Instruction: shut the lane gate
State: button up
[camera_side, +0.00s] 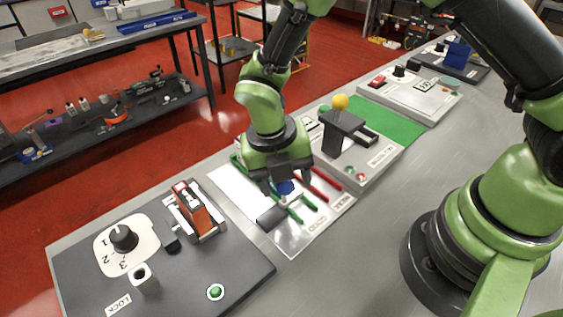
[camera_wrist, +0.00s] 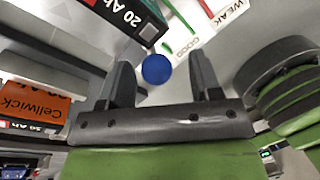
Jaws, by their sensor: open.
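A board with green and red rails (camera_side: 325,187) carries GOOD and WEAK labels at its near end. A round blue knob (camera_side: 285,187) stands among the rails; in the wrist view the blue knob (camera_wrist: 157,69) shows between my fingers. The gate bar itself is mostly hidden, so I cannot tell its position. My gripper (camera_side: 288,180) points down over the board, open, with one finger on each side of the knob. In the wrist view my gripper (camera_wrist: 160,62) shows a gap to the knob on both sides.
A dark block (camera_side: 271,217) lies on the board beside the green rails. An orange battery (camera_side: 200,213) sits in a holder on the dark panel (camera_side: 75,275) at left, with a dial (camera_side: 123,239). A yellow-knobbed lever unit (camera_side: 340,103) stands close behind my gripper. Bare grey bench lies at right.

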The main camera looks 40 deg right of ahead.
notch_tip(320, 180, up, 9)
jog(key=a, duration=0.1)
jog(key=shift+w+a, duration=0.25)
jog(key=shift+w, duration=0.2)
jog(key=shift+r, duration=0.15)
jog(key=s+d+r+m+t+y, duration=0.2)
jog(key=s+d+r+m+t, duration=0.2)
jog(key=m, duration=1.2)
jog(key=s+d+r+m+t+y, duration=0.1)
jog(key=s+d+r+m+t, duration=0.3)
jog(key=s+r+m, duration=0.6)
jog(key=shift+d+r+m+y, duration=0.4)
jog(key=shift+d+r+m, duration=0.7)
jog(key=shift+m, duration=2.6)
jog(key=shift+d+f, duration=0.3)
jog(key=shift+f, duration=0.05)
